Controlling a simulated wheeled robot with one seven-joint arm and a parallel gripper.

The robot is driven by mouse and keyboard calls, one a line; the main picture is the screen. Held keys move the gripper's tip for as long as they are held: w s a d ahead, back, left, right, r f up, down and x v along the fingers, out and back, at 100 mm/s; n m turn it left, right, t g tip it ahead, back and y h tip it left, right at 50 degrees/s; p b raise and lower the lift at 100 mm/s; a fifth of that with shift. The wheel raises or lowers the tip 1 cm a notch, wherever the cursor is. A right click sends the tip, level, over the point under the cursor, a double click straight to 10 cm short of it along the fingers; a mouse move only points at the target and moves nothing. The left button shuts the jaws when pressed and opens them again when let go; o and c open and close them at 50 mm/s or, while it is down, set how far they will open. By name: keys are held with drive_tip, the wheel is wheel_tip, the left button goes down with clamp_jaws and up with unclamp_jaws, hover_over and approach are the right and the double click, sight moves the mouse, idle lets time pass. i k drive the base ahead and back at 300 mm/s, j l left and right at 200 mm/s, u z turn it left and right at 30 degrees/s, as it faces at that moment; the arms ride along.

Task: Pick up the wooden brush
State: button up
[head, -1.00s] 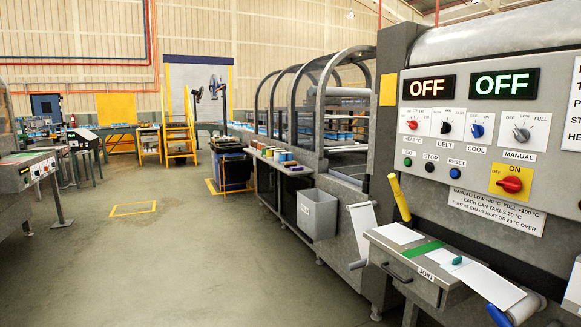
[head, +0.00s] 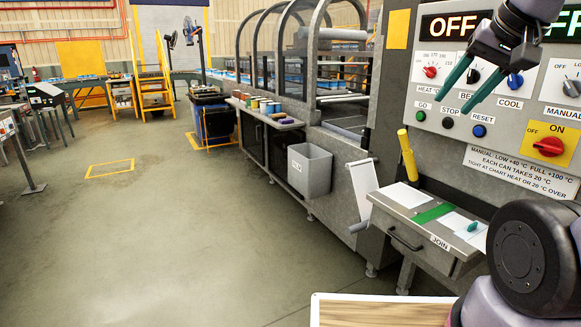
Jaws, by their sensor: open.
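I cannot make out a wooden brush in the head view. My gripper (head: 456,107) is at the upper right, in front of the control panel, with its two teal fingers pointing down and to the left. The fingers are apart and nothing shows between them.
The control panel (head: 500,135) with knobs stands at the right. Below it is a bench marked JOIN (head: 400,222) with a small teal piece (head: 472,227). A shelf (head: 290,124) holds several small cans or spools above a grey bin (head: 309,170).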

sight(276, 116)
drive_tip(key=i+j+u, duration=0.4)
drive_tip(key=i, duration=0.4)
drive_tip(key=i+u, duration=0.4)
drive_tip(key=i, duration=2.55)
drive_tip(key=i+z, duration=0.25)
drive_tip(key=i, duration=0.2)
drive_tip(key=i+j+z, duration=0.1)
drive_tip(key=i+z, duration=0.15)
drive_tip(key=i, duration=0.15)
drive_tip(key=i+j+z, duration=0.3)
drive_tip(key=i+l, duration=0.1)
